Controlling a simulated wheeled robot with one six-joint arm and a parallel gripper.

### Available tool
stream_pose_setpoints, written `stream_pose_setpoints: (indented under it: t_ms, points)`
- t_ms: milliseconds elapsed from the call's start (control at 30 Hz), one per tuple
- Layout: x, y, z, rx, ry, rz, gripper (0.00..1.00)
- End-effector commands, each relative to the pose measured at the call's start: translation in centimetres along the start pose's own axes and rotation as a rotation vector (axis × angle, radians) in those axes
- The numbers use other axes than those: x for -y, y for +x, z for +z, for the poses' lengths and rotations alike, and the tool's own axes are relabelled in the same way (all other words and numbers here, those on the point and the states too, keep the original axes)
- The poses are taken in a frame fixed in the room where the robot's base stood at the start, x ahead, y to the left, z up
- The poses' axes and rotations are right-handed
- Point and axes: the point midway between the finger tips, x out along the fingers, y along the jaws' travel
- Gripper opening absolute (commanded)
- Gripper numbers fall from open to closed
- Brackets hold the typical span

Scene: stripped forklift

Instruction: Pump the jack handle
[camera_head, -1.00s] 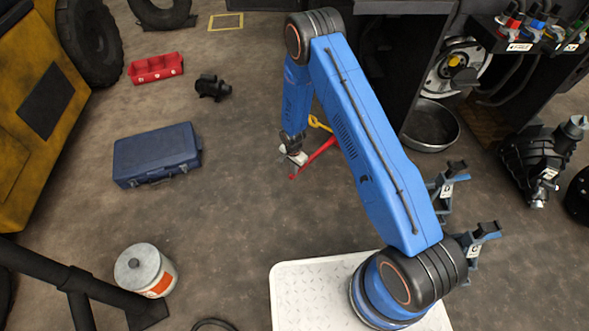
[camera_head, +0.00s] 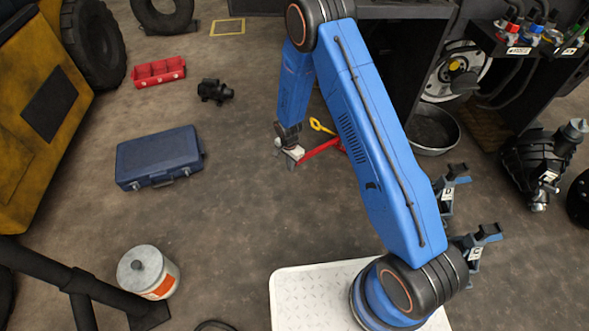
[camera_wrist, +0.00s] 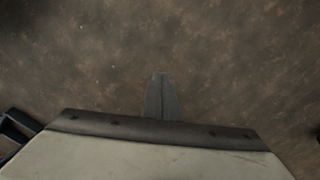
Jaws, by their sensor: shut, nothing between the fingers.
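The red jack handle (camera_head: 322,149) shows in the head view as a slim red bar low over the floor, just right of my gripper. A yellow loop-shaped piece (camera_head: 320,125) is beside it. The rest of the jack is hidden behind my blue arm. My gripper (camera_head: 291,164) points down at the handle's left end. I cannot tell whether it touches the handle. In the wrist view my gripper's fingers (camera_wrist: 160,78) are together with nothing between them, over bare brown floor; the red handle does not show there.
A blue case (camera_head: 158,158) lies left on the floor, with a black part (camera_head: 214,91) and a red tray (camera_head: 158,72) behind it. A metal pan (camera_head: 434,130) and the dark forklift frame stand right of my arm. Floor between case and gripper is clear.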

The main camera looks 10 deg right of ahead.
Motion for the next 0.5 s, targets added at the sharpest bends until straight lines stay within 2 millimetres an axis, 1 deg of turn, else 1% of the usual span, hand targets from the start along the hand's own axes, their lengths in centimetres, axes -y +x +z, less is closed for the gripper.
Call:
stream_pose_setpoints:
  t_ms: [33, 200, 333, 500]
  points:
    - [0.1, -0.8, 0.5, 0.000, -0.002, -0.001, 0.00]
    - [0.0, -2.4, 1.6, 0.000, -0.002, 0.000, 0.00]
    - [0.0, -2.9, 2.0, 0.000, -0.001, 0.000, 0.00]
    - [0.0, -3.0, 2.1, 0.000, 0.000, 0.000, 0.00]
